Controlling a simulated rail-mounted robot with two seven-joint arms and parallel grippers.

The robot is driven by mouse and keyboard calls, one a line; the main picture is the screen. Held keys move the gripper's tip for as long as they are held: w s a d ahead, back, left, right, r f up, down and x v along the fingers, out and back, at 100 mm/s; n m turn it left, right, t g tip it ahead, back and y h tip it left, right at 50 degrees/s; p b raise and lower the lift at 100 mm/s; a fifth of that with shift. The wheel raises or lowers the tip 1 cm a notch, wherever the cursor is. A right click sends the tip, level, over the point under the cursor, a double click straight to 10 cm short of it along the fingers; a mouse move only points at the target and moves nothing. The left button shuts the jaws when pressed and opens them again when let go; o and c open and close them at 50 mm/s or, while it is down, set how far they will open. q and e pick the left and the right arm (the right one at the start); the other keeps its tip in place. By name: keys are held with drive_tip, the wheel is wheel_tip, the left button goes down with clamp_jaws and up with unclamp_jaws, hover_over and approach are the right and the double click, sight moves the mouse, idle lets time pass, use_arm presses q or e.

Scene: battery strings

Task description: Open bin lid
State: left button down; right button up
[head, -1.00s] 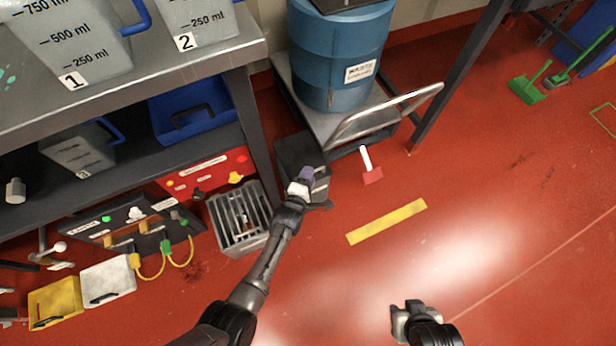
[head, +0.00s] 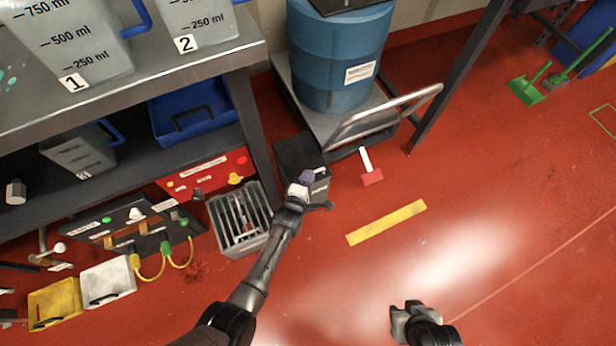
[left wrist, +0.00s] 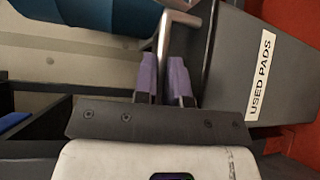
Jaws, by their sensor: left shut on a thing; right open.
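The bin (head: 292,150) is a dark box on the floor between the workbench leg and the trolley. In the left wrist view its dark panel (left wrist: 225,75) carries a white "USED PADS" label. My left gripper (head: 306,177) is at the bin's front upper part. Its purple fingers (left wrist: 165,85) are shut on a bent metal handle (left wrist: 178,28). The gripper hides part of the bin in the head view, and I cannot tell how far the lid is raised. My right gripper (head: 402,308) is open and empty above the floor, well away from the bin.
A blue drum (head: 335,60) stands on a trolley (head: 322,122) just behind the bin. A grey slatted crate (head: 240,220) is left of my left gripper. Floor to the right is mostly clear.

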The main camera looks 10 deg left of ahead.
use_arm(q)
drive_tip(key=shift+n+g, duration=0.6)
drive_tip(key=shift+g, duration=0.2)
drive_tip(key=r+p, duration=0.1)
drive_tip(key=p, duration=0.1)
drive_tip(key=r+p, duration=0.2)
drive_tip(key=w+r+p, duration=0.1)
drive_tip(key=p, duration=0.1)
drive_tip(key=shift+a+r+p, duration=0.35)
drive_tip(key=shift+a, duration=0.05)
drive_tip(key=w+r+p, duration=0.1)
drive_tip(key=a+r+n+g+p, duration=0.1)
drive_tip(key=p, duration=0.1)
drive_tip(key=w+r+g+p, duration=0.1)
drive_tip(key=r, duration=0.1)
drive_tip(key=shift+w+a+n+h+p, duration=0.35)
drive_tip(key=shift+n+h, duration=0.05)
drive_tip(key=c, duration=1.2)
unclamp_jaws()
